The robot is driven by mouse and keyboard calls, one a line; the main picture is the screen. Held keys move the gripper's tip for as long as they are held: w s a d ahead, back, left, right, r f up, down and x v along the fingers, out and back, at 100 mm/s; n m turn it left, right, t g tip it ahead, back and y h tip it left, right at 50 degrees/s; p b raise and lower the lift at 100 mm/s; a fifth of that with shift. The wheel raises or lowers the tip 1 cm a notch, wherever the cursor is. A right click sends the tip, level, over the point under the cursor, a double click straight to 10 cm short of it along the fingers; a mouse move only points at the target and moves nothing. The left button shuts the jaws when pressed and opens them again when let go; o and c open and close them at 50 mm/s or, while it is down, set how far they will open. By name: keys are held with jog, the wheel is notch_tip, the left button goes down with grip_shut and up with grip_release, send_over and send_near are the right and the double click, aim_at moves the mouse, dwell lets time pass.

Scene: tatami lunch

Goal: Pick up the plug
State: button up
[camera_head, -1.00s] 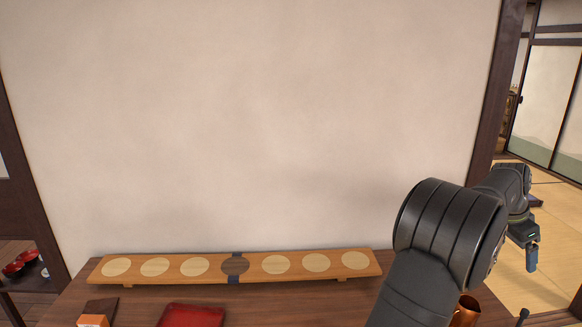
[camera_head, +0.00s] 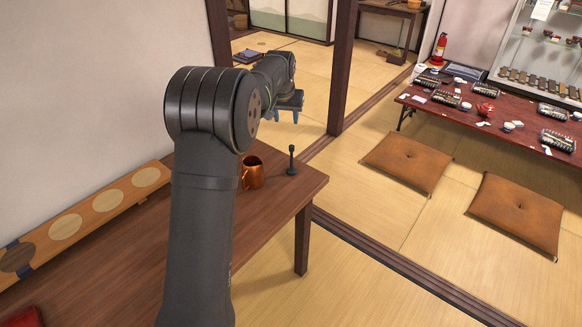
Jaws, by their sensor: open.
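A small dark upright piece (camera_head: 291,161) with a knobbed top and a wider foot stands on the wooden table (camera_head: 262,222) near its far right corner. It may be the plug, but I cannot tell for certain. My gripper (camera_head: 286,117) is open and empty, with its bluish fingers pointing down. In the picture it shows above the dark piece, apart from it. My arm covers part of the table.
A copper mug (camera_head: 252,173) stands just left of the dark piece. A board with pale discs (camera_head: 104,201) lies along the wall. A dark post (camera_head: 342,68) stands behind my gripper. Brown cushions (camera_head: 409,160) lie by a low set table (camera_head: 464,118).

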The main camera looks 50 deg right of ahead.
jog(key=d+f+n, duration=0.1)
send_near(291, 146)
jog(key=shift+t, duration=0.3)
jog(key=x, duration=0.2)
jog(key=s+x, duration=0.1)
jog(key=x, duration=0.2)
jog(key=shift+d, duration=0.1)
jog(key=shift+x, duration=2.75)
jog(key=shift+w+r, duration=0.1)
jog(key=shift+w, duration=0.1)
jog(key=shift+c, duration=0.5)
grip_shut()
